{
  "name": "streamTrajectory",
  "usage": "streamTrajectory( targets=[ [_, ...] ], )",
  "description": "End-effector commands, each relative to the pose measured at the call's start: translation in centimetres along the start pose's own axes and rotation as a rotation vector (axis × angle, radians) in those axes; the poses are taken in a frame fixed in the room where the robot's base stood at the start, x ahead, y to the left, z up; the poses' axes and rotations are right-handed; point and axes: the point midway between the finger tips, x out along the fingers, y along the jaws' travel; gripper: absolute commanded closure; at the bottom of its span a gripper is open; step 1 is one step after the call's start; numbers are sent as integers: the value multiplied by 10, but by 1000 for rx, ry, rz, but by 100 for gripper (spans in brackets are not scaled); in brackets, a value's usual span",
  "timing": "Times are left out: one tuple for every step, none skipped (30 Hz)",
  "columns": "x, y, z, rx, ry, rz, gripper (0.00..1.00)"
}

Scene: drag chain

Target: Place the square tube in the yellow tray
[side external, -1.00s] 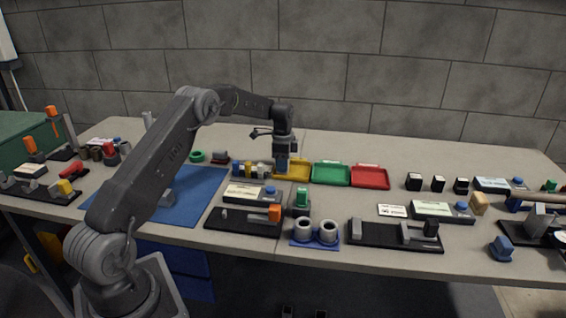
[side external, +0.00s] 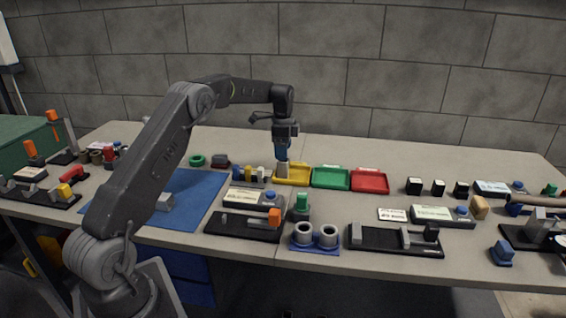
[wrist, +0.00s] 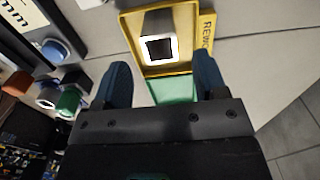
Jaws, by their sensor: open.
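The grey square tube (wrist: 160,46) shows in the wrist view with its dark square opening facing the camera. It stands in the yellow tray (wrist: 130,22), inside the rim. In the side view the tube (side external: 283,168) is upright at the left part of the yellow tray (side external: 300,181). My gripper (side external: 282,157) is just above the tube. In the wrist view my gripper (wrist: 162,66) has its two blue fingers spread wide, with nothing between them; the tube lies beyond the tips. The tube's base is partly hidden.
A green tray (side external: 331,178) and a red tray (side external: 370,181) stand in a row to the right of the yellow one. Small blocks on a holder (side external: 248,176) stand close on the left. The bench behind the trays is clear.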

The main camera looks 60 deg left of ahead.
Motion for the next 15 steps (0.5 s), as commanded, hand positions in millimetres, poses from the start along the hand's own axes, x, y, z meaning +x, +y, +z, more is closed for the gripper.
streamTrajectory(
  targets=[
    [-12,-1,0,0,1,-5,34],
    [-17,-1,0,0,1,-4,34],
    [-24,-1,0,0,1,-3,34],
    [-29,0,0,0,0,-2,34],
    [-33,-1,0,0,1,-3,34],
    [-38,-1,0,0,0,-2,34],
    [-42,-1,0,0,0,-2,34],
    [-45,-1,0,0,0,-2,34],
    [-48,0,0,0,0,-1,34],
    [-50,0,0,-1,0,-1,34],
    [-53,0,-1,-2,0,-2,34],
    [-57,3,-2,-5,1,-5,34],
    [-61,5,-4,-10,3,-9,34],
    [-67,9,-6,-17,5,-14,34],
    [-76,16,-10,-32,8,-24,34]
  ],
)
